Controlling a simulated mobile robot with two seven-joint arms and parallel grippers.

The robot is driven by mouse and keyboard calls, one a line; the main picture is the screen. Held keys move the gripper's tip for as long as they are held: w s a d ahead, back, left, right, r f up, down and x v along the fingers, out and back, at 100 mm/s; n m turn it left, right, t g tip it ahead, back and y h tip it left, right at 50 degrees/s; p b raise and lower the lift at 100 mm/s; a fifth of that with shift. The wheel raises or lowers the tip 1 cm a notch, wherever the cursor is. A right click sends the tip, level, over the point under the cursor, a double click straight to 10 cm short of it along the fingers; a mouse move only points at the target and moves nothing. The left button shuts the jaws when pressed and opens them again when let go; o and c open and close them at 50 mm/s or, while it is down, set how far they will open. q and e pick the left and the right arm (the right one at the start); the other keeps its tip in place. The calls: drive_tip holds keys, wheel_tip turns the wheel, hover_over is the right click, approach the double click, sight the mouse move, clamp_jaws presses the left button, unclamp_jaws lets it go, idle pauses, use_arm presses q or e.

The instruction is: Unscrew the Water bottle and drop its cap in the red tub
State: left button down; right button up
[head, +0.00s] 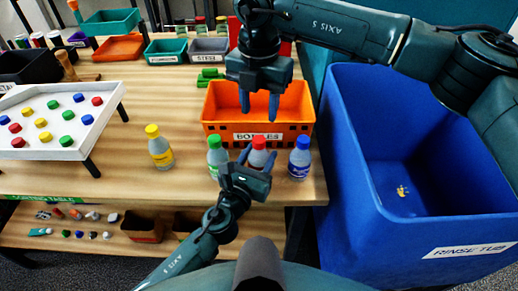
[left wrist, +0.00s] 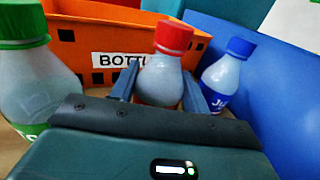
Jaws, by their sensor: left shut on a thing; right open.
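My left gripper (head: 258,158) is shut around the clear bottle with a red cap (head: 259,143). In the left wrist view its fingers sit either side of this bottle's body (left wrist: 160,82), below the cap (left wrist: 174,38). The cap is on and the bottle stands upright. Its label is hidden, so I cannot tell whether it is the Water bottle. My right gripper (head: 258,104) is open and empty, pointing down over the orange crate and behind the red-capped bottle. A red container (head: 286,47) at the back is mostly hidden by my right arm.
A green-capped bottle (head: 217,156) and a blue-capped bottle (head: 299,158) flank the held one closely. A yellow-capped bottle (head: 160,148) stands further left. The orange crate (head: 222,130) is behind them. A large blue rinse tub (head: 400,222) is at right.

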sight(259, 139)
drive_tip(key=m, duration=0.3)
drive_tip(key=shift+f+m, duration=0.15)
drive_tip(key=shift+m, duration=0.25)
drive_tip(key=shift+f, duration=3.9)
drive_tip(key=shift+c, duration=0.4)
